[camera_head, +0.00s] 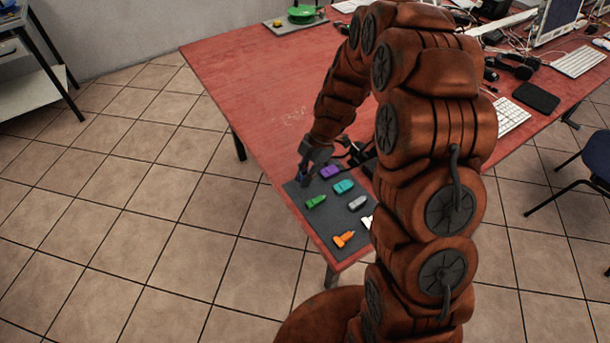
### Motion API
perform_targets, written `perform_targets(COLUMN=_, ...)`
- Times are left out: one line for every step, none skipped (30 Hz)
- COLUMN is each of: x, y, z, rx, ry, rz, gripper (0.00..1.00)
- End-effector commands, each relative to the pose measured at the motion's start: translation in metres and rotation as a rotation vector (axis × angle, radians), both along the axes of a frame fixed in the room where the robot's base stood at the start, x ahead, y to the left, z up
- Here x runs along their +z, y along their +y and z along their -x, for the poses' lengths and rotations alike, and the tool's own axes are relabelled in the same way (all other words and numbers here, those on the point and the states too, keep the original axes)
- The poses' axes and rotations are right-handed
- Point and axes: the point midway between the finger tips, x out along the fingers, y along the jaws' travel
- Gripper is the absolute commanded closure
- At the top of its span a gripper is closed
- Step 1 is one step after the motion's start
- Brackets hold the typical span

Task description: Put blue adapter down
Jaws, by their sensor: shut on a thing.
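My gripper (306,174) points down at the far left corner of the dark grey mat (325,222) on the red table. It is shut on the blue adapter (303,181), a small dark blue piece between the fingers, mostly hidden by them. The adapter is at or just above the mat; I cannot tell whether it touches. Beside it on the mat lie a purple adapter (330,172), a teal adapter (344,187), a green one (316,202), a grey one (357,203) and an orange one (344,239). A white piece (367,222) is partly hidden by my arm.
Dark cables and a black box lie right of the mat, partly behind my arm. A green reel (302,12) stands at the table's far end. Keyboards (511,115) and headphones (516,66) crowd the right side. The red tabletop (260,90) beyond the mat is clear.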

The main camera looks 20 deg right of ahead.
Motion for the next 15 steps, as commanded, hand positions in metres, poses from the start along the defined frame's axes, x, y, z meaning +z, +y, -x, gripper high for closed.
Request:
perform_targets(x=-0.0021, y=0.0002, z=-0.0002, rx=0.000, ry=0.000, rz=0.000, gripper=1.00)
perform_targets(x=-0.0007, y=0.0001, z=-0.0001, rx=0.000, ry=0.000, rz=0.000, gripper=0.82)
perform_targets(x=-0.0005, y=0.0001, z=0.0000, rx=0.000, ry=0.000, rz=0.000, gripper=0.77)
perform_targets(x=-0.0004, y=0.0001, z=0.0000, rx=0.000, ry=0.000, rz=0.000, gripper=0.74)
perform_targets(x=-0.0004, y=0.0001, z=-0.0001, rx=0.000, ry=0.000, rz=0.000, gripper=0.71)
perform_targets(x=-0.0004, y=0.0001, z=-0.0001, rx=0.000, ry=0.000, rz=0.000, gripper=0.67)
perform_targets(x=-0.0004, y=0.0001, z=-0.0001, rx=0.000, ry=0.000, rz=0.000, gripper=0.64)
perform_targets(x=-0.0005, y=0.0001, z=0.0000, rx=0.000, ry=0.000, rz=0.000, gripper=0.61)
perform_targets(x=-0.0004, y=0.0001, z=-0.0001, rx=0.000, ry=0.000, rz=0.000, gripper=0.59)
perform_targets(x=-0.0004, y=0.0000, z=-0.0001, rx=0.000, ry=0.000, rz=0.000, gripper=0.59)
perform_targets(x=-0.0004, y=0.0000, z=-0.0001, rx=0.000, ry=0.000, rz=0.000, gripper=0.59)
perform_targets(x=-0.0004, y=0.0000, z=-0.0001, rx=0.000, ry=0.000, rz=0.000, gripper=0.59)
perform_targets(x=-0.0004, y=0.0000, z=-0.0001, rx=0.000, ry=0.000, rz=0.000, gripper=0.59)
perform_targets(x=-0.0004, y=0.0000, z=0.0000, rx=0.000, ry=0.000, rz=0.000, gripper=0.59)
perform_targets(x=-0.0004, y=0.0000, z=0.0000, rx=0.000, ry=0.000, rz=0.000, gripper=0.59)
